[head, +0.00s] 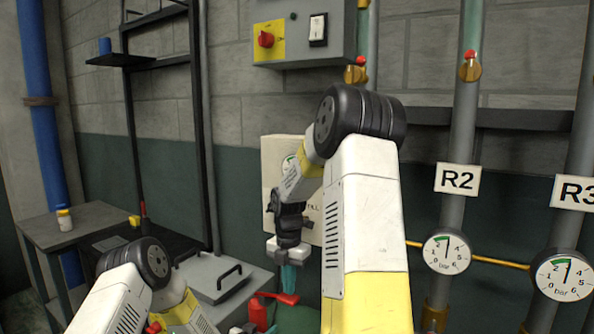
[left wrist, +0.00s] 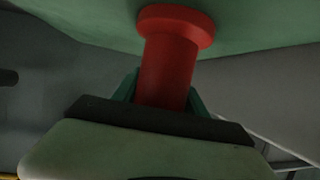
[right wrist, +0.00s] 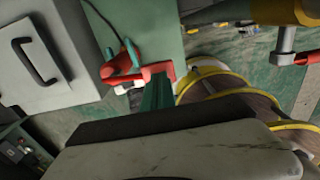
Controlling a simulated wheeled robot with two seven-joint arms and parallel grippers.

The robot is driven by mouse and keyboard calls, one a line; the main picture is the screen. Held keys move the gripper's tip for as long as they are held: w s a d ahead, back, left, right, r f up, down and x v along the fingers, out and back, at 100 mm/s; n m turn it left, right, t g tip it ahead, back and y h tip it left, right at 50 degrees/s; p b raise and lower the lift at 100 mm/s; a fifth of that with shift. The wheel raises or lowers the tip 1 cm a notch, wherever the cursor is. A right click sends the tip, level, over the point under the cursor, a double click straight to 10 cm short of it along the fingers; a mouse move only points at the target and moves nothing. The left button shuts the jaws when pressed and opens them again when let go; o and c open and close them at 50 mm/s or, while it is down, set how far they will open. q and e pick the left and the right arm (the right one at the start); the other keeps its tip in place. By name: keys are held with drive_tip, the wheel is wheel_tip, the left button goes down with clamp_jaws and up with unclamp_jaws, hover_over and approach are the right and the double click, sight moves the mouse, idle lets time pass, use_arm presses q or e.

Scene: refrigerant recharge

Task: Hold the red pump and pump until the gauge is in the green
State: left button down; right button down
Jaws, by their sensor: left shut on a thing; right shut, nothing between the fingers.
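The red pump (left wrist: 170,62) is a red cylinder with a wider round cap, against a green surface in the left wrist view. My left gripper (left wrist: 163,92) is shut around its shaft, with a teal finger on each side. My right gripper (head: 289,279) is shut and empty, pointing down; its teal fingers also show in the right wrist view (right wrist: 157,95). Just beyond them is a red bar (right wrist: 152,71), also in the head view (head: 282,298). I cannot tell if they touch.
Pipes R2 (head: 457,208) and R3 stand at the right, with round gauges (head: 446,253) (head: 563,277). A switch box (head: 318,32) hangs above. A grey handled box (right wrist: 48,52) is nearby.

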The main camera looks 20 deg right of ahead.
drive_tip(key=shift+f, duration=0.15)
use_arm(q)
drive_tip(key=shift+d, duration=0.15)
use_arm(e)
drive_tip(key=shift+w+a+f, duration=0.1)
drive_tip(key=shift+f, duration=1.8)
use_arm(q)
drive_tip(key=shift+s, duration=0.1)
use_arm(e)
drive_tip(key=shift+r, duration=4.3)
use_arm(q)
drive_tip(key=c, duration=0.5)
unclamp_jaws()
